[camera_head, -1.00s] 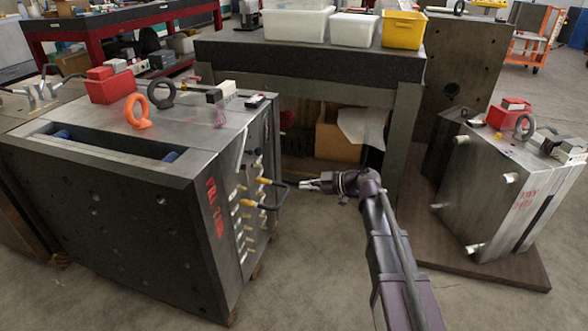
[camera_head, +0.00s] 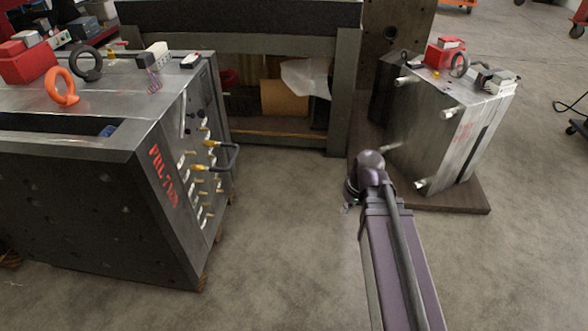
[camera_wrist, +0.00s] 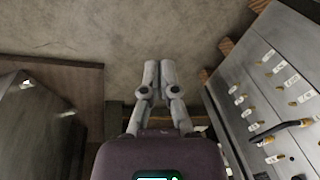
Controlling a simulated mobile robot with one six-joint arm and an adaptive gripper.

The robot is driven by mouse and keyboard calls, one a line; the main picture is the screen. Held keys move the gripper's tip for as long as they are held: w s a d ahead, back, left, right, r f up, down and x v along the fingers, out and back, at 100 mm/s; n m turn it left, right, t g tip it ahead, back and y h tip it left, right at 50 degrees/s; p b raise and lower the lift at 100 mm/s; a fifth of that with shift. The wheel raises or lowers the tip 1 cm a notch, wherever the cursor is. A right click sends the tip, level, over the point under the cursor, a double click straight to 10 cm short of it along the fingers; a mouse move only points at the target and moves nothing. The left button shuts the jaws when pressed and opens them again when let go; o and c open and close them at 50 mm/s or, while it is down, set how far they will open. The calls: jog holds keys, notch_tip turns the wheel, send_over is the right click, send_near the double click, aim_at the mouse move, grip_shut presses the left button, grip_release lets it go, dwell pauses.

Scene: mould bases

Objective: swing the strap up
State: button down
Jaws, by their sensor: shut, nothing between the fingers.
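The left mould base (camera_head: 70,210) is a large dark steel block marked with red lettering. The wrist view shows the tagged side (camera_wrist: 275,95) at right. My gripper (camera_wrist: 159,68) is shut and empty, its fingers together over bare floor, apart from the mould base. In the head view my wrist mostly hides it.
A second mould base (camera_head: 440,135) stands on a dark floor board (camera_head: 460,200) to the right, close to my arm. A heavy bench (camera_head: 240,45) stands behind, with a cardboard box (camera_head: 285,99) beneath. Open floor (camera_head: 285,210) lies between the left mould base and my arm.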

jog(key=s+d+m+h, duration=0.2)
jog(key=s+d+m, duration=0.1)
jog(key=d, duration=0.2)
jog(key=shift+s+f, duration=0.15)
jog(key=shift+s, duration=0.15)
